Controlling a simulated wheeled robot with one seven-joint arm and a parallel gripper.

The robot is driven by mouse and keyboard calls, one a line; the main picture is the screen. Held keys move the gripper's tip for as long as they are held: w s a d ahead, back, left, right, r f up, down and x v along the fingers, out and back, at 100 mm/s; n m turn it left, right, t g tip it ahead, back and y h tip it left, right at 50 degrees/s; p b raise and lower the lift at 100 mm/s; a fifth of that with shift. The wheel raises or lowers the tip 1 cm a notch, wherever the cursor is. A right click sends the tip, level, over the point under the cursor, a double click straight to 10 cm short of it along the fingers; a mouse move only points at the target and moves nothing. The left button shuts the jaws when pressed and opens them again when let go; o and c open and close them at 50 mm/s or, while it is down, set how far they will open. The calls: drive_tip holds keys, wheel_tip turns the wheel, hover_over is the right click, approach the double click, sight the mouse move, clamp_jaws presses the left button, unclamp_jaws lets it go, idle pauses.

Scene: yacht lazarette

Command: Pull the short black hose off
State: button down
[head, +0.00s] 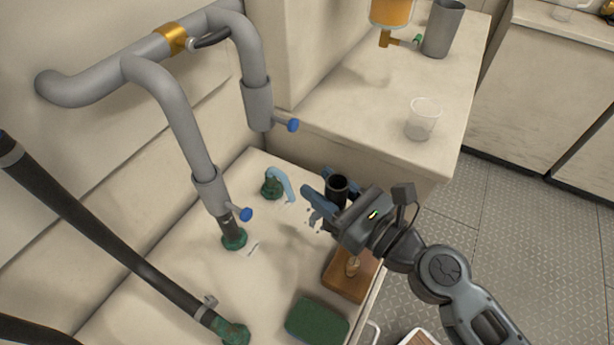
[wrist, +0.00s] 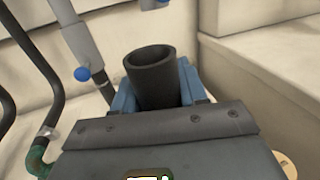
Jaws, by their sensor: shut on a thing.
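My gripper (head: 325,203) is shut on the short black hose (head: 337,186), which it holds roughly upright above the bench. In the wrist view the hose (wrist: 150,78) stands between the blue fingers, its open top end free. Its lower end is hidden. The right grey pipe (head: 258,105), with a blue knob, ends in a collar well away from the hose. A green fitting (head: 271,187) with a light blue curved piece stands on the bench left of my gripper, apart from the hose.
The left grey pipe (head: 180,110) joins another green fitting (head: 234,239) through a dark sleeve. A long black hose (head: 90,225) runs at the left. A wooden block (head: 343,278) and a green pad (head: 317,320) lie near the bench's front edge. A clear cup (head: 423,119) stands on the ledge.

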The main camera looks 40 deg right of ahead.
drive_tip(key=shift+s, duration=0.45)
drive_tip(key=shift+r, duration=0.35)
idle(0.4)
drive_tip(key=shift+s+d+f+b, duration=0.1)
drive_tip(key=shift+s+d+b, duration=0.55)
drive_tip(key=shift+s, duration=0.65)
drive_tip(key=shift+s+d+f+b, duration=0.1)
drive_tip(key=shift+s+d+b, duration=0.55)
drive_tip(key=shift+s, duration=0.65)
drive_tip(key=shift+s+d+f+b, duration=0.1)
drive_tip(key=shift+s+d+b, duration=0.5)
drive_tip(key=shift+s, duration=1)
drive_tip(key=shift+s+d+r, duration=0.1)
